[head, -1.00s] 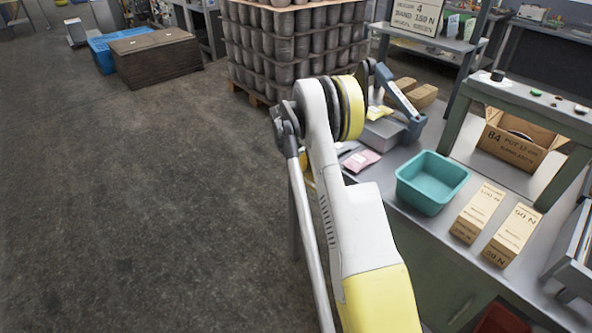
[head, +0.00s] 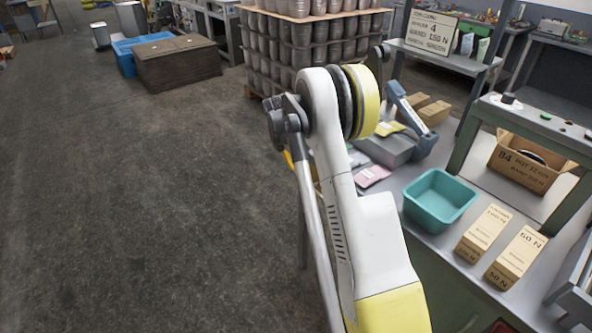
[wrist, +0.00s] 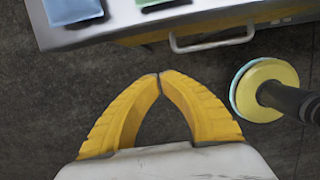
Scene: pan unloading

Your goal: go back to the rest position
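My gripper (wrist: 159,76) shows in the wrist view as two curved yellow fingers. Their tips meet, with nothing between them. The fingers are over dark floor, beside the front edge of a grey worktop (wrist: 125,30) with a metal handle (wrist: 212,38) below it. In the head view my white and yellow arm stands in front of the bench's left end and hides most of the gripper.
A pallet of cylinders (head: 305,45) stands behind. The floor (head: 130,220) at left is clear.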

